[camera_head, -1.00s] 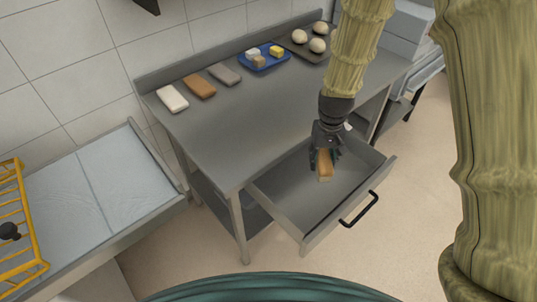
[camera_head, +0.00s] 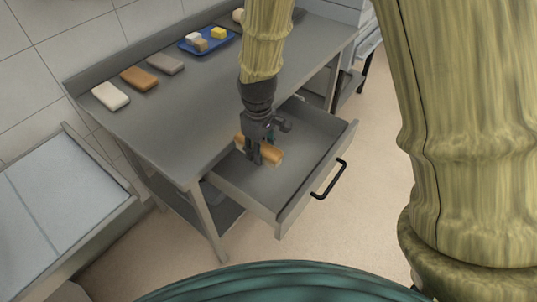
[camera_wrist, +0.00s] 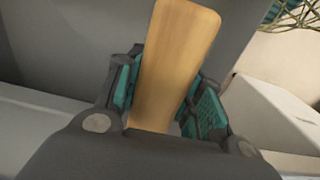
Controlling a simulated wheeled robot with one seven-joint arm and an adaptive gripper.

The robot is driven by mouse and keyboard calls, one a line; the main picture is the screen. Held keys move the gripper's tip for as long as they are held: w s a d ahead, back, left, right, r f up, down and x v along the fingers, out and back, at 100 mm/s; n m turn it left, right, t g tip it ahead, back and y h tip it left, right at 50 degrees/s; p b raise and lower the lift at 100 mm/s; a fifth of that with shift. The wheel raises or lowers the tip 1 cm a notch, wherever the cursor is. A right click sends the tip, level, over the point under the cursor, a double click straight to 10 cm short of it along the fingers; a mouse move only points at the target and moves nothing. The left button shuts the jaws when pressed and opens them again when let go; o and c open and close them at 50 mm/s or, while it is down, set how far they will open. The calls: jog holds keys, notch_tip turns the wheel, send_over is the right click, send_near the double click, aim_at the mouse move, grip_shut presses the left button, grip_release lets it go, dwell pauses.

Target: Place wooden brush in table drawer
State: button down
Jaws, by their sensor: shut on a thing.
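The wooden brush (camera_head: 269,156) is a light brown block with rounded corners. My gripper (camera_head: 262,152) is shut on it, pointing down over the open table drawer (camera_head: 309,157). The brush also shows between the teal finger pads in the wrist view (camera_wrist: 172,62). In the head view it lies across the gripper, within the drawer's outline. I cannot tell whether it touches the drawer floor. The drawer is grey, pulled out, with a black handle (camera_head: 329,181) on its front. The drawer's inside looks empty, though my arm hides part of it.
The steel table (camera_head: 162,124) carries a white block (camera_head: 110,96), a brown block (camera_head: 139,78), a grey block (camera_head: 165,64) and a blue tray (camera_head: 190,49) with small blocks. A grey basin-like counter (camera_head: 60,200) stands at the left. The floor right of the drawer is clear.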

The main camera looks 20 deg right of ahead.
notch_tip(320, 180, down, 11)
jog(key=shift+w+d+f+p, duration=0.1)
jog(key=shift+d+p, duration=0.05)
jog(key=shift+p, duration=0.55)
jog(key=w+d, duration=0.2)
jog(key=shift+w+d+p, duration=0.1)
jog(key=shift+w+p, duration=0.25)
jog(key=shift+w, duration=0.05)
jog(key=shift+w+d+p, duration=0.4)
jog(key=shift+w+d, duration=0.25)
jog(key=shift+w, duration=0.2)
jog(key=shift+w+d+p, duration=0.35)
jog(key=shift+w+d, duration=0.3)
jog(key=shift+w, duration=0.2)
jog(key=shift+f, duration=0.5)
jog(key=shift+f, duration=0.15)
jog(key=c, duration=0.9)
grip_release()
jog(key=shift+r+b, duration=1.15)
jog(key=shift+r, duration=5.05)
